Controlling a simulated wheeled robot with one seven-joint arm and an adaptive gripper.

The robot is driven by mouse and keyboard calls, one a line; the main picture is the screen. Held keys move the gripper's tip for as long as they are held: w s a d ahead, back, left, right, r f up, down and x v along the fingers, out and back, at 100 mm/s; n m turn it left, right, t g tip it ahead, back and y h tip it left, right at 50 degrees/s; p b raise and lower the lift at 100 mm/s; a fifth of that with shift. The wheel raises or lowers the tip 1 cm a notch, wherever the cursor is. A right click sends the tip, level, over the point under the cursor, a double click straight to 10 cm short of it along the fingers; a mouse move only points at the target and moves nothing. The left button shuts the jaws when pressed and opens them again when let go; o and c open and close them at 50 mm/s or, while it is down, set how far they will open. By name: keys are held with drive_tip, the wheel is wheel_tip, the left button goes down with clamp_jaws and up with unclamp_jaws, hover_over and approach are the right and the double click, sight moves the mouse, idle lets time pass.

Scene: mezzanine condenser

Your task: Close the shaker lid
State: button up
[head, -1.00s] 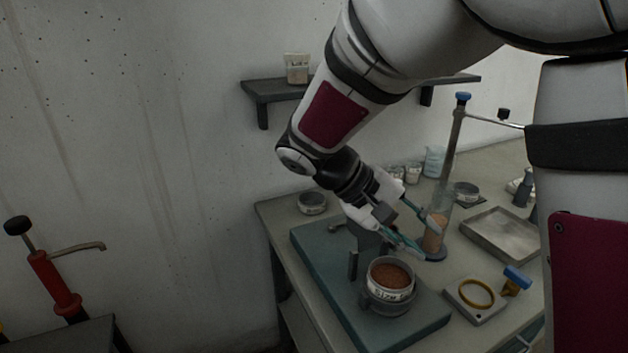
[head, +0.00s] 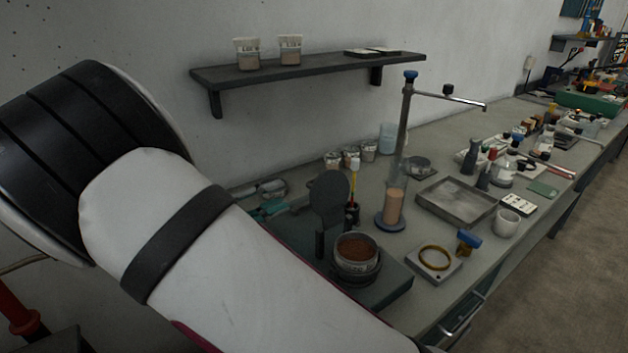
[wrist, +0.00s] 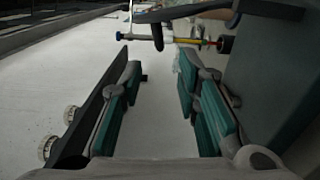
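The shaker cup (head: 357,262) holds a brown fill and stands in a dark ring on the teal base in the head view. Its dark round lid (head: 330,195) stands upright on a post at the cup's back left, so the cup is open. My gripper (head: 264,200) is behind and left of the lid, partly hidden by my arm. In the wrist view my gripper (wrist: 158,78) has its two teal fingers wide apart with nothing between them. A dark shape crosses the top of that view; I cannot tell if it is the lid.
The teal base (head: 398,284) is partly hidden by my arm. A tall stand (head: 403,140) with a tan-filled cylinder rises behind the cup. A block with a yellow ring (head: 434,262) lies to the right, before a metal tray (head: 455,200). A wall shelf (head: 310,68) hangs above.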

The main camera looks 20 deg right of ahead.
sight(316, 182)
drive_tip(key=p+x, duration=0.1)
drive_tip(key=x, duration=0.9)
drive_tip(key=shift+d, duration=0.35)
drive_tip(key=shift+c, duration=0.2)
clamp_jaws()
